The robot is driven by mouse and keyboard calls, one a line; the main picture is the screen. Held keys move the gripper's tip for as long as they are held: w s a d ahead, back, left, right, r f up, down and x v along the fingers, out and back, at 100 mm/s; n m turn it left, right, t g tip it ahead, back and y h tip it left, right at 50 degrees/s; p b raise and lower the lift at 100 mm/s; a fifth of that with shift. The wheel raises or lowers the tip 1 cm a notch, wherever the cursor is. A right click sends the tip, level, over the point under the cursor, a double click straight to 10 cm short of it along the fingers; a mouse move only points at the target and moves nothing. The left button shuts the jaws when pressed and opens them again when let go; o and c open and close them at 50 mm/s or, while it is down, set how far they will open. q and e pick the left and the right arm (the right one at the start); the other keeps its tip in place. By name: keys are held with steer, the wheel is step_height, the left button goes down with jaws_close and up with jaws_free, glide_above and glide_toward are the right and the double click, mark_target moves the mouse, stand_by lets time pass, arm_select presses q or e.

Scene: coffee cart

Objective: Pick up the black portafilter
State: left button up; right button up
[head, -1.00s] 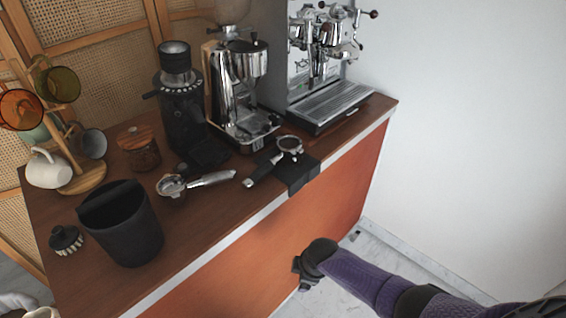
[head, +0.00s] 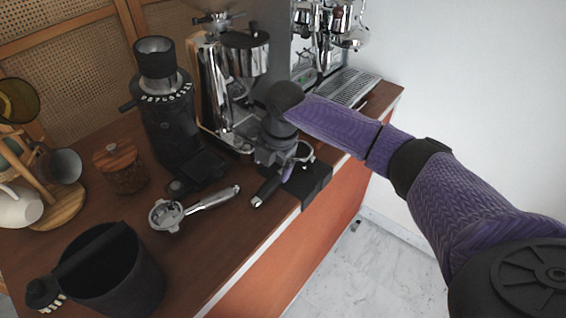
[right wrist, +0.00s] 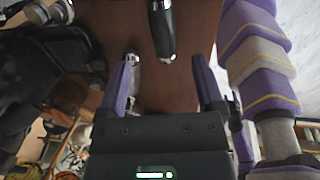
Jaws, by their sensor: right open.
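The black portafilter lies on the brown cart top near its front edge; its black handle (head: 268,188) points toward the lower left, and its metal head is partly hidden behind my right gripper. My right gripper (head: 280,165) is over it, with its fingers pointing down. In the right wrist view the purple fingers (right wrist: 164,78) are apart with nothing between them. The black handle (right wrist: 161,28) shows just beyond the fingertips, between their lines, with its metal end toward me. I cannot tell whether the fingers touch it. My left gripper is not in view.
A second portafilter with a metal handle (head: 213,197) lies to the left. A black knock box (head: 120,280) stands at front left. A black grinder (head: 168,125), a chrome grinder (head: 212,90) and the espresso machine's drip tray (head: 345,87) are behind. A black mat (head: 313,182) hangs over the front edge.

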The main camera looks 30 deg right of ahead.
mark_target(268, 186)
steer(key=f, duration=0.2)
steer(key=f+b, duration=0.1)
steer(key=f, duration=0.2)
steer(key=a+f+b, duration=0.1)
steer(key=f, duration=0.1)
steer(key=shift+w+f, duration=0.2)
steer(key=shift+w, duration=0.1)
steer(key=shift+r, duration=0.1)
jaws_close()
stand_by(0.8)
